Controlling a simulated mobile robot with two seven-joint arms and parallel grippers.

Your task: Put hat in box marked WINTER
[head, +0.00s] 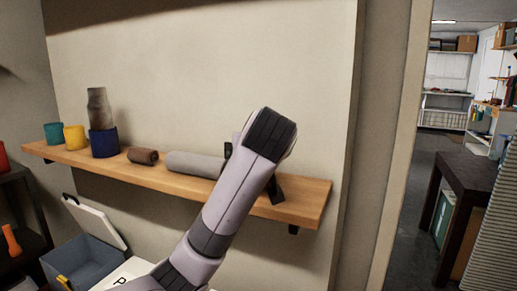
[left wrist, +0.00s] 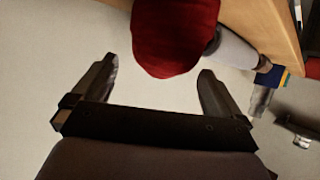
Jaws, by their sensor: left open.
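The red knitted hat (left wrist: 175,32) shows at the top of the left wrist view, beside a grey roll and the wooden shelf. In the head view I cannot see the hat; my arm covers that part of the shelf. My left gripper (head: 252,170) is at the right part of the shelf, mostly hidden behind its own wrist. In the left wrist view its fingers (left wrist: 158,68) are open, with the hat between and beyond the tips. I cannot tell whether they touch it. No WINTER marking is readable. My right gripper is not in view.
The wooden shelf (head: 310,194) holds a grey roll (head: 195,164), a brown roll (head: 143,156) and several pots. Below at left is an open grey box (head: 85,262) with a raised lid. A white lettered surface (head: 125,273) shows beside it, partly cut off.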

